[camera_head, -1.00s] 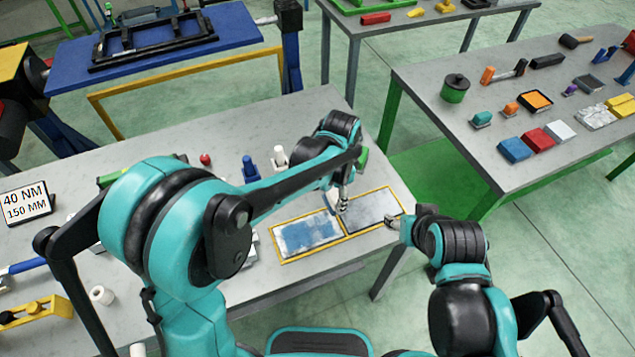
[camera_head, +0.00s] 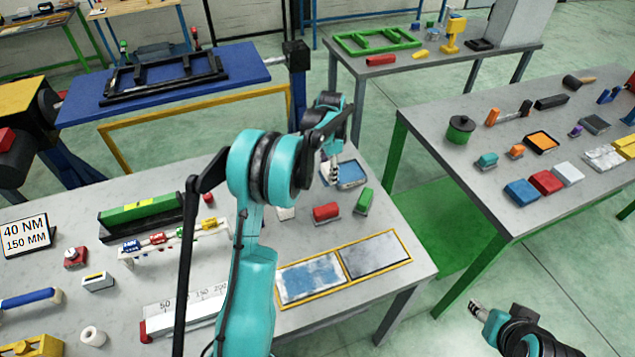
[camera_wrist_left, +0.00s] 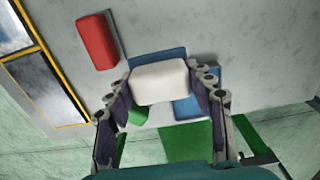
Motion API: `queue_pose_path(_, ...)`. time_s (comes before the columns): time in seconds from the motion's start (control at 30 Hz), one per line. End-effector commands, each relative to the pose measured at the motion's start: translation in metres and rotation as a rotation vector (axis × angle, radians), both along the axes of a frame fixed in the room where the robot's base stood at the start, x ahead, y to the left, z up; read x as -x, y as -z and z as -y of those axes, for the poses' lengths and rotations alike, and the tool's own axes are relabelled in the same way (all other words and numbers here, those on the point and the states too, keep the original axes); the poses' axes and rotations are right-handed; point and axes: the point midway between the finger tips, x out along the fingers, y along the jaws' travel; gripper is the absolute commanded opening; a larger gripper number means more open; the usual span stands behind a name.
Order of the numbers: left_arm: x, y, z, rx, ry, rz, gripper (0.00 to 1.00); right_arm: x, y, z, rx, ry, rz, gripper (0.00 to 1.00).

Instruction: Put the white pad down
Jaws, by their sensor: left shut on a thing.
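The white pad (camera_wrist_left: 160,82) sits between the two fingers of my left gripper (camera_wrist_left: 163,100) in the left wrist view. The fingers are shut on its sides. In the head view my left gripper (camera_head: 333,178) points down over a blue-edged tray (camera_head: 352,174) at the far side of the grey table, and I cannot make out the pad there. Blue shows around the pad in the wrist view; whether the pad touches the tray is unclear. My right gripper (camera_head: 478,310) is off the table at the lower right, too small to judge its fingers.
A red block (camera_head: 326,212) and a green block (camera_head: 363,201) stand close to the tray. A yellow-framed double panel (camera_head: 343,268) lies near the front edge. A number sign (camera_head: 24,235) and several tools fill the left side. Another grey table (camera_head: 480,195) stands at right.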

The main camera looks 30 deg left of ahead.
Motion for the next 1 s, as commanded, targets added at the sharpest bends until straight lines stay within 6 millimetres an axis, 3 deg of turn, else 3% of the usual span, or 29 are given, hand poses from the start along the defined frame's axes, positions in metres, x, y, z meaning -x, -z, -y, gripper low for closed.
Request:
queue_pose_path(0.1,-0.001,0.02,-0.03,0.0,-0.003,0.0,0.21,0.0,0.007,0.0,0.0,0.0,0.0,0.51)
queue_pose_path(0.3,-0.001,0.038,-0.061,0.0,-0.001,0.0,0.21,0.0,0.012,0.0,0.0,0.0,0.0,0.51)
queue_pose_path(0.47,-0.001,0.044,-0.067,0.0,0.002,0.0,0.21,0.0,0.013,0.0,0.0,0.0,0.0,0.51)
queue_pose_path(0.73,-0.001,0.08,-0.066,0.0,0.002,0.0,0.21,0.0,0.023,0.0,0.0,0.0,0.0,0.51)
queue_pose_path(1.0,-0.001,0.081,-0.066,0.0,0.002,0.0,0.21,0.0,0.023,0.0,0.0,0.0,0.0,0.51)
